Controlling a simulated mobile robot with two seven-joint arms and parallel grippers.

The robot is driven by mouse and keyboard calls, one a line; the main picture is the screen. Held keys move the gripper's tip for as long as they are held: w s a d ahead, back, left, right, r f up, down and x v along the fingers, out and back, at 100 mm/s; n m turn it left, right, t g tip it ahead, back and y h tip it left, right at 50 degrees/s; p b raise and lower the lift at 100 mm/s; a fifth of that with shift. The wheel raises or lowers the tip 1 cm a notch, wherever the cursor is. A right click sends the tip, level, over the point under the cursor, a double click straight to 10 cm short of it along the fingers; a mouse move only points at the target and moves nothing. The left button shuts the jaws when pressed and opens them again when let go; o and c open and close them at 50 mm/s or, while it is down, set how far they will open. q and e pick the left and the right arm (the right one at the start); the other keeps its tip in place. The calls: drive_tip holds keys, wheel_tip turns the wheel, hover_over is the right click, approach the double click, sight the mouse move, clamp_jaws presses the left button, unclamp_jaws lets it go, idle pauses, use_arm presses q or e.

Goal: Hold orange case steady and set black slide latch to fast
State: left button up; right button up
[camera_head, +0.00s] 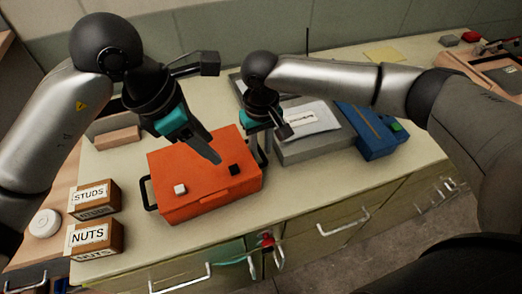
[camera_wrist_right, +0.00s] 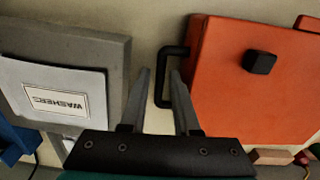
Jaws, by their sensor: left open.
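The orange case (camera_head: 190,160) lies on the bench; it also shows in the right wrist view (camera_wrist_right: 225,100). Its top carries a black slide latch (camera_head: 234,169) near the right side, seen as a black block (camera_wrist_right: 259,62) in the wrist view, and a white block (camera_head: 180,189) at front left. My right gripper (camera_wrist_right: 160,72) is open at the case's right side. The black side handle (camera_wrist_right: 160,90) shows between its fingers, with no clear grip on it.
A grey case (camera_head: 310,148) with a white label and a blue case (camera_head: 366,135) stand to the right. Boxes labelled STUDS (camera_head: 93,200) and NUTS (camera_head: 96,240) stand at left front. Drawer handles line the bench front. Bench space in front of the orange case is narrow.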

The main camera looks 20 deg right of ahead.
drive_tip(key=shift+f, duration=1.15)
clamp_jaws()
idle(0.6)
